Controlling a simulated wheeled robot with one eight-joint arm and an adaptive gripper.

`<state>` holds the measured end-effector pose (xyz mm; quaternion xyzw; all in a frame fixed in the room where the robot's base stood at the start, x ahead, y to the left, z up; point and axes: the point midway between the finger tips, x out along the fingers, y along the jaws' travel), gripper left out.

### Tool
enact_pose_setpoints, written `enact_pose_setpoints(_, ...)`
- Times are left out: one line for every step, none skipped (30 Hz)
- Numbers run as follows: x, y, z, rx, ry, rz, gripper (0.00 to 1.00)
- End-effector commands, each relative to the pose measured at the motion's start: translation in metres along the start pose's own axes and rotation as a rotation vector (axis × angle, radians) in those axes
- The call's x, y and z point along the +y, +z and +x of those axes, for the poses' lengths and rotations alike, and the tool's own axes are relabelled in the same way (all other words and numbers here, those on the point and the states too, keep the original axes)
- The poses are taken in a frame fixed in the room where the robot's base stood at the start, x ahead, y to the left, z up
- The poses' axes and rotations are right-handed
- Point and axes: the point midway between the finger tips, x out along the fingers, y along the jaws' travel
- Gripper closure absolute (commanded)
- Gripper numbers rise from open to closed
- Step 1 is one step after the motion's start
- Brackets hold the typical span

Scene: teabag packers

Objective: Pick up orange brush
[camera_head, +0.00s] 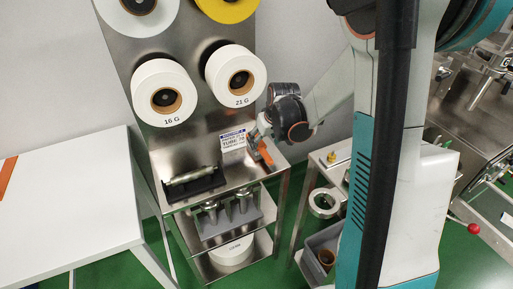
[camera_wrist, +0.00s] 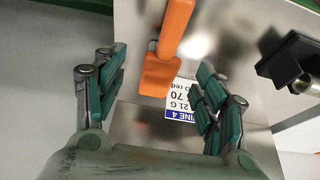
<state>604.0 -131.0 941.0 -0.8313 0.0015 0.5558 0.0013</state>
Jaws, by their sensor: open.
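The orange brush (camera_wrist: 172,35) lies on the steel shelf top in the wrist view, its wide end toward my gripper (camera_wrist: 160,90). The green-padded fingers are apart, one on each side of the brush's wide end in that picture, with nothing held between them. I cannot tell how far above the brush they are. In the head view a small part of the orange brush (camera_head: 265,152) shows at the right of the shelf. My gripper (camera_head: 258,133) is close to it there, and its fingers are partly hidden.
The printed label (camera_head: 233,140) stands beside the brush on the steel shelf (camera_head: 238,175). A black holder with a metal roller (camera_head: 190,182) is to the left. Large paper rolls (camera_head: 235,78) hang on the panel behind. A white table (camera_head: 70,205) is at the left.

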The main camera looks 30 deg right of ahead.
Motion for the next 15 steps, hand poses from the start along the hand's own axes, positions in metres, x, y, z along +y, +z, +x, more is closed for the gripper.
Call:
enact_pose_setpoints(0.0,0.0,0.003,0.0,0.0,0.0,0.35)
enact_pose_setpoints(0.0,0.0,0.004,0.0,0.0,0.0,0.35)
enact_pose_setpoints(0.0,0.0,0.005,0.0,0.0,0.0,0.35)
enact_pose_setpoints(0.0,0.0,0.006,0.0,0.0,0.0,0.35)
enact_pose_setpoints(-0.001,0.0,0.008,0.0,0.0,0.0,0.35)
enact_pose_setpoints(-0.001,0.0,0.012,0.0,0.0,0.0,0.35)
enact_pose_setpoints(-0.001,0.0,0.015,0.0,0.0,-0.001,0.35)
enact_pose_setpoints(-0.002,0.0,0.019,0.0,0.0,-0.001,0.35)
enact_pose_setpoints(-0.002,-0.001,0.025,0.0,0.0,-0.001,0.35)
enact_pose_setpoints(-0.003,-0.001,0.03,0.0,0.0,-0.001,0.35)
enact_pose_setpoints(-0.004,-0.001,0.035,0.0,0.0,-0.001,0.35)
enact_pose_setpoints(-0.004,-0.001,0.041,0.0,0.0,-0.002,0.35)
enact_pose_setpoints(-0.004,-0.001,0.045,0.0,0.001,-0.001,0.35)
enact_pose_setpoints(-0.004,-0.001,0.049,0.0,0.001,-0.001,0.35)
enact_pose_setpoints(-0.004,-0.001,0.053,0.0,0.001,-0.001,0.35)
